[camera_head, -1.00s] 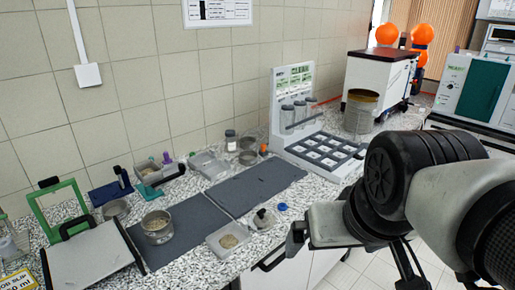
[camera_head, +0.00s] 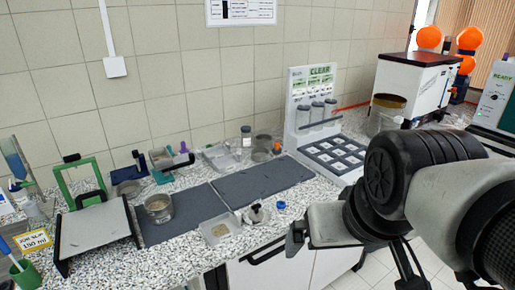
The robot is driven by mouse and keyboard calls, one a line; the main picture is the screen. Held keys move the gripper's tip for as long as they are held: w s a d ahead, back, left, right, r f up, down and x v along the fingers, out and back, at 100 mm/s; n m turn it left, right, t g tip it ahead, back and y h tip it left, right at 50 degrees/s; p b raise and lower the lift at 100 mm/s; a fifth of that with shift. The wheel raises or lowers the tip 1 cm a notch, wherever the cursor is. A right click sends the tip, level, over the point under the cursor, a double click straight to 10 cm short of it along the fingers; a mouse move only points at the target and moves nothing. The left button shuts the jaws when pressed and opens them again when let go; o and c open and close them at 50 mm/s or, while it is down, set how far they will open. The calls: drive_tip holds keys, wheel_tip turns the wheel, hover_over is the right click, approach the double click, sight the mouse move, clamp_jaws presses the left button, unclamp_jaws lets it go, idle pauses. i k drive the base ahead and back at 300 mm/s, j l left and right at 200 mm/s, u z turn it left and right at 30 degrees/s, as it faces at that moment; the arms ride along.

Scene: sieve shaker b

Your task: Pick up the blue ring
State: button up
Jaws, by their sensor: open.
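The blue ring (camera_head: 281,205) is a small bright blue ring lying on the speckled countertop near its front edge. It sits to the right of a small dish with a dark-knobbed item. My gripper (camera_head: 295,240) is below the ring in the picture, in front of the counter's edge, and is open and empty. It is apart from the ring. Part of the gripper is hidden by my own arm at the right.
A dish with a dark knob (camera_head: 256,214) stands just left of the ring, beside a tray of sand (camera_head: 219,230). Dark mats (camera_head: 263,181) lie behind. A white rack (camera_head: 335,155) stands at the back right. A cabinet handle (camera_head: 268,252) projects below the counter edge.

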sight(280, 204)
drive_tip(key=i+l+u, duration=0.75)
drive_tip(key=l, duration=0.4)
drive_tip(key=i+l+u, duration=0.25)
drive_tip(key=l, duration=0.25)
